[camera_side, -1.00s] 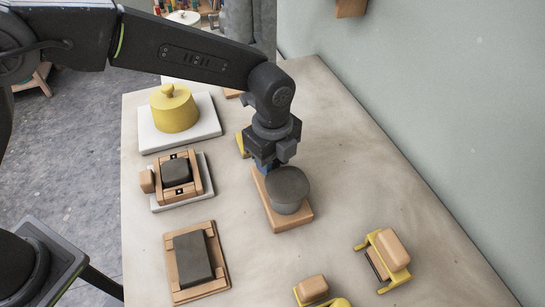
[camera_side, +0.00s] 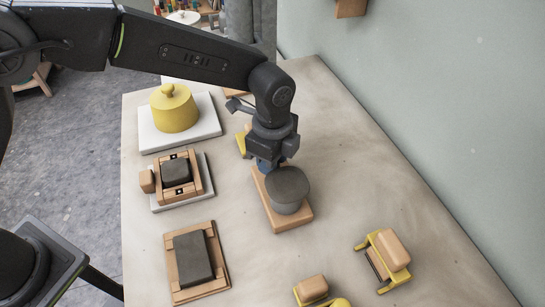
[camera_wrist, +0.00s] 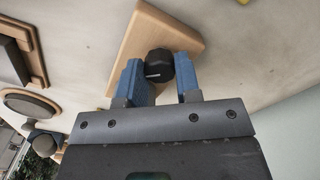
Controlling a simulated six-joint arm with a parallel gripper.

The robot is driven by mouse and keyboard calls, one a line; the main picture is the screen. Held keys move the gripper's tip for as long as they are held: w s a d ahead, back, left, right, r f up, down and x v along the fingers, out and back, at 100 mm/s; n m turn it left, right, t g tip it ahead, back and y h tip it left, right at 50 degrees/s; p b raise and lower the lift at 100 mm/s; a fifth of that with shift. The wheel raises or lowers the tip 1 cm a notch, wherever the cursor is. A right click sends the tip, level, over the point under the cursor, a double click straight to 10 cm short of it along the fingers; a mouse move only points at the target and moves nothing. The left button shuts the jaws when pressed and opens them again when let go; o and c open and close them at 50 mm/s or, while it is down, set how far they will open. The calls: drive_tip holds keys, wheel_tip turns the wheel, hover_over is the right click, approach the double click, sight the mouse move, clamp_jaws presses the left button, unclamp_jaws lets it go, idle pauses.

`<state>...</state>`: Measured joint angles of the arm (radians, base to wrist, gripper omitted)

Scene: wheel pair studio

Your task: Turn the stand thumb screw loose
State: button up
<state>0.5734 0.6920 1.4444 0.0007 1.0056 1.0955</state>
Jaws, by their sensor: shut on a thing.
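The stand is a wooden block (camera_side: 295,222) on the table, with a grey round cup-like piece (camera_side: 289,185) on it in the side view. Its wooden body also shows in the wrist view (camera_wrist: 185,30). The thumb screw is a dark round knob (camera_wrist: 158,65) with a pale line across it, at the stand's near end in the wrist view. My gripper (camera_wrist: 160,80) has its blue fingers shut on the knob, one on each side. In the side view my gripper (camera_side: 266,163) points down at the stand's far end, behind the grey piece; the knob is hidden there.
Left of the stand are a yellow lidded pot (camera_side: 174,110) on a white slab, a wooden clamp frame (camera_side: 196,187) and a wooden tray with a dark block (camera_side: 194,257). A yellow-and-wood piece (camera_side: 391,250) lies front right. Bare table lies right of the stand.

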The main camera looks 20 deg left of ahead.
drive_tip(key=n, duration=0.5)
drive_tip(key=shift+n, duration=2.5)
drive_tip(key=o, duration=0.9)
drive_tip(key=shift+o, duration=0.2)
wheel_tip(320, 180, up, 14)
drive_tip(key=shift+f, duration=0.1)
